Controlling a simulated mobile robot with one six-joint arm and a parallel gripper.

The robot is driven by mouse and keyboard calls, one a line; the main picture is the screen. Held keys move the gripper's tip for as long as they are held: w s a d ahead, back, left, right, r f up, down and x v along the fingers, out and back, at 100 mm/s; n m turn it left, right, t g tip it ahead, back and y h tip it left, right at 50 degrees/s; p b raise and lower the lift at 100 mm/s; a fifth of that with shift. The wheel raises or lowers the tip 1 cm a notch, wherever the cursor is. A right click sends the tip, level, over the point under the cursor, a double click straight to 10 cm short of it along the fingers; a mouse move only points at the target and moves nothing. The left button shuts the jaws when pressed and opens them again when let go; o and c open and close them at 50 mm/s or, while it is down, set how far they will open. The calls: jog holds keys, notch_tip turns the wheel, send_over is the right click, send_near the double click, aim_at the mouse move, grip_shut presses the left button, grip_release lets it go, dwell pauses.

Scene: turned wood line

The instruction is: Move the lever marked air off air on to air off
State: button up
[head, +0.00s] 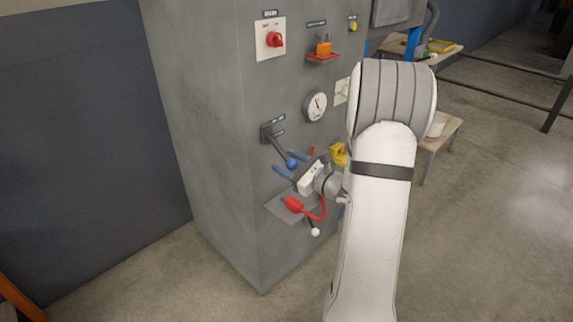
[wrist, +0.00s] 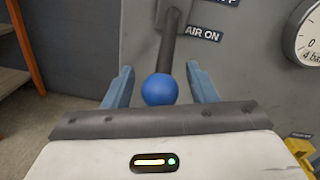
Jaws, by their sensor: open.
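The lever (head: 280,147) has a dark arm and a blue ball end (head: 291,164), and sticks out from the front of the grey cabinet. In the wrist view its arm (wrist: 173,45) hangs down beside the "AIR ON" label (wrist: 202,34); another label (wrist: 225,2) above is cut off by the frame. My gripper (head: 274,160) is open, with its blue fingers on either side of the ball. In the wrist view the ball (wrist: 158,88) sits between the fingers, with a gap visible on each side.
A red plug with a cable (head: 293,204) and a white-ball lever (head: 315,232) are just below my gripper. Open floor lies to the right.

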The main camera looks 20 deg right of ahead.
jog(key=shift+w+a, duration=0.15)
jog(key=shift+w, duration=0.1)
grip_shut()
dwell(0.4)
